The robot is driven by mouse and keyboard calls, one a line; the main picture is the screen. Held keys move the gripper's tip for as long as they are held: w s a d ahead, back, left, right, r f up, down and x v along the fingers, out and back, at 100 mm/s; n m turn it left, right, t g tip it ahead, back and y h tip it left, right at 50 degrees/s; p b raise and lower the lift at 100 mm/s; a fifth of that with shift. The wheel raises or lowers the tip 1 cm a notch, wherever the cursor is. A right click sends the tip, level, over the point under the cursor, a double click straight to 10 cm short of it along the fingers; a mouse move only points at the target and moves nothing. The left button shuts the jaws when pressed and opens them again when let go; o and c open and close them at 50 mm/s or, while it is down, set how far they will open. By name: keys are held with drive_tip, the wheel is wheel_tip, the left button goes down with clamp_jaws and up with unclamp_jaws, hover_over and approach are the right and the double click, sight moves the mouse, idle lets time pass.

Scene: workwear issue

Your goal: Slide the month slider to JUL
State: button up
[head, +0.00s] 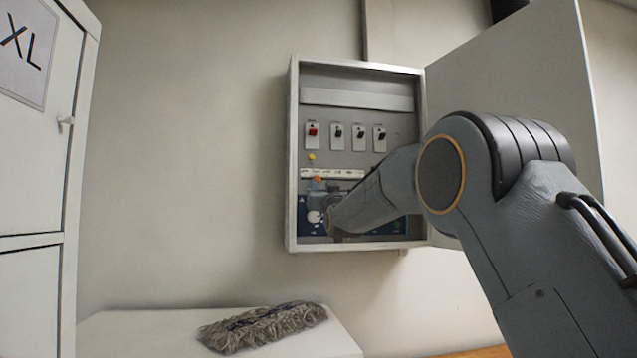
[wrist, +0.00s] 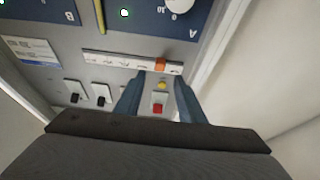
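The month slider is an orange tab (head: 317,179) near the left end of a white marked strip (head: 340,173) inside the open wall cabinet. In the wrist view the orange tab (wrist: 160,64) sits toward the right part of the strip (wrist: 110,58), as that view is turned over. The month letters are too small to read. My gripper (wrist: 162,75) is open, its two blue-grey fingers apart, with the tab just beyond and between the fingertips. I cannot tell whether either finger touches it. In the head view my arm hides much of the lower panel.
The cabinet (head: 293,150) also holds a row of switches, one red (head: 313,131), and a yellow button (head: 311,157). A dial (head: 314,217) is on the blue lower panel. The cabinet door (head: 510,90) stands open at right. A grey mop head (head: 262,326) lies below on a white surface.

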sight(318, 179)
drive_tip(key=shift+p+x, duration=1.65)
drive_tip(key=shift+x, duration=1.65)
drive_tip(key=shift+f, duration=0.1)
drive_tip(key=shift+c, duration=0.4)
clamp_jaws()
